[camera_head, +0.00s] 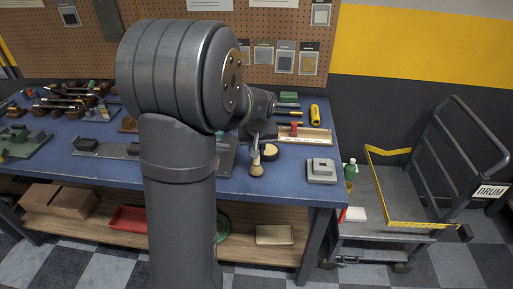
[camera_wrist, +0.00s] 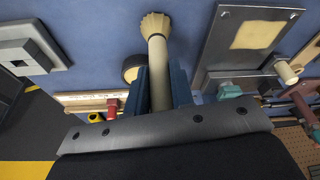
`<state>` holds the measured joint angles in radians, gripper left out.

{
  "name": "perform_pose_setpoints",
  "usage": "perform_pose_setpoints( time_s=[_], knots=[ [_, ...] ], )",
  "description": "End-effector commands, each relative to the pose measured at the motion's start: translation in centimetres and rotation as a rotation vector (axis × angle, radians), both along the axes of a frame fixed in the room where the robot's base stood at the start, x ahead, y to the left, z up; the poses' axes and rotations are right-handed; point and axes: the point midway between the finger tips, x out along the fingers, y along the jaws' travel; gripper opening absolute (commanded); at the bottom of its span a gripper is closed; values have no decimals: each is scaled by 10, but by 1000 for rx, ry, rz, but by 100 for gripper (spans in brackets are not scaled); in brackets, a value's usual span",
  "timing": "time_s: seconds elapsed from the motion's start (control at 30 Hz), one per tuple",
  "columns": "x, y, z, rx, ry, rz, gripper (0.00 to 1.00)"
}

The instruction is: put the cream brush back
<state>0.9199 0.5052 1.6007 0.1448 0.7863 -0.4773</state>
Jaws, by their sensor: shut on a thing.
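The cream brush (camera_head: 257,169) hangs from my gripper (camera_head: 255,152) over the right part of the blue bench, bristle end down in the head view. In the wrist view the cream brush (camera_wrist: 157,40) points away from me, its handle between the two blue fingers of my gripper (camera_wrist: 159,85). The gripper is shut on the handle. The handle's far end is hidden by the gripper. I cannot tell whether the bristles touch the bench. A round dark-rimmed pot with a cream top (camera_head: 270,152) stands just beside the brush; it also shows in the wrist view (camera_wrist: 130,68), partly hidden by a finger.
A grey block-shaped device (camera_head: 321,171) sits near the bench's right corner. A wooden-edged tray (camera_head: 313,136) with a red item (camera_head: 294,129) lies behind the pot. A metal plate with a cream patch (camera_wrist: 225,55) lies beside the brush. A trolley (camera_head: 385,205) stands to the right.

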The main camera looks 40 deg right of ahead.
Motion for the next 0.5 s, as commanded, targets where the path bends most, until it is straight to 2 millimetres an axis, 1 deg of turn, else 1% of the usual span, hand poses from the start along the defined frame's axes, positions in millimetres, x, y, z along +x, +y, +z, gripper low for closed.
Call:
perform_pose_setpoints(
  time_s=[0.5],
  knots=[
    [0,0,-9,0,0,0,0]
  ],
)
